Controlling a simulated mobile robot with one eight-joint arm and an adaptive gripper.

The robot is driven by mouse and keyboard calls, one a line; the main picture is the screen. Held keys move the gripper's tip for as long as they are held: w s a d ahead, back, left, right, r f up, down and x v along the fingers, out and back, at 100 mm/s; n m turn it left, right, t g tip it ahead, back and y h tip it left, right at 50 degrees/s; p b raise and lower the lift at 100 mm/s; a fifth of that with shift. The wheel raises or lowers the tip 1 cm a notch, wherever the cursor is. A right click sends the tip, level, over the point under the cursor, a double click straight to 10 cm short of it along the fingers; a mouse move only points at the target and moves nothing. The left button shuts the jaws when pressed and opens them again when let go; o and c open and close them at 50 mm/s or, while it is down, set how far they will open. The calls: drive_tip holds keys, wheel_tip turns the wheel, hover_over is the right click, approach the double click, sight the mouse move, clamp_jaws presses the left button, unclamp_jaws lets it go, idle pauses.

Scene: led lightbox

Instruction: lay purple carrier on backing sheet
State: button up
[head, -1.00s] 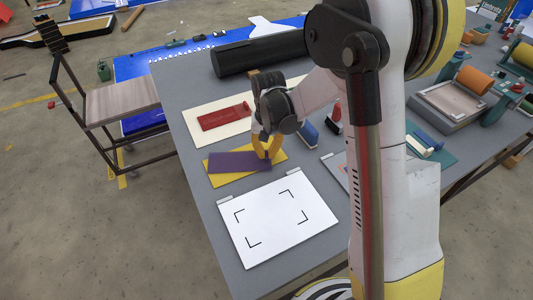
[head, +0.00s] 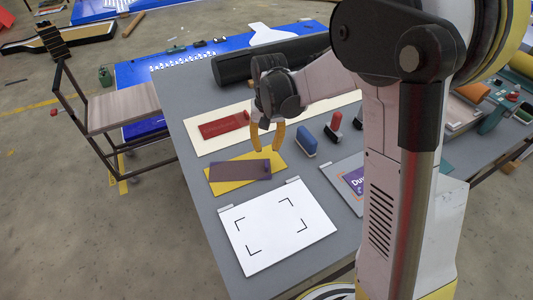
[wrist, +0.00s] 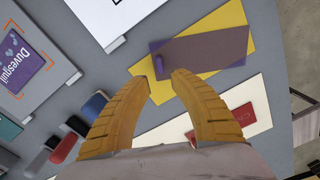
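The purple carrier (head: 235,170), a flat strip, lies on a yellow sheet (head: 275,158), slightly askew to it. In the wrist view the purple carrier (wrist: 212,50) shows a small raised knob at its near end. My gripper (head: 264,148) is above the carrier's right end in the head view. In the wrist view my gripper (wrist: 162,82) has its yellow fingers apart and empty, with the knob just beyond the gap between the tips. A white board (head: 280,235) with black corner marks lies bare in front. Which sheet is the backing sheet I cannot tell for sure.
A red plate (head: 222,124) lies on a cream sheet (head: 202,143) behind. Blue (head: 306,140) and red (head: 334,121) handled tools stand to the right. A grey board with a purple label (head: 353,180) lies right of the white board. A black roll (head: 235,68) lies at the back.

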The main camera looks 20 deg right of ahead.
drive_tip(key=s+d+r+n+t, duration=0.1)
drive_tip(key=s+r+t, duration=0.1)
drive_tip(key=s+r, duration=0.35)
drive_tip(key=s+d+r+t, duration=0.1)
drive_tip(key=s+r, duration=0.2)
drive_tip(key=r, duration=0.5)
drive_tip(key=s+d+r+n+t, duration=0.1)
drive_tip(key=s+t, duration=0.3)
drive_tip(key=s, duration=0.7)
drive_tip(key=shift+r+p, duration=0.2)
drive_tip(key=shift+p, duration=0.15)
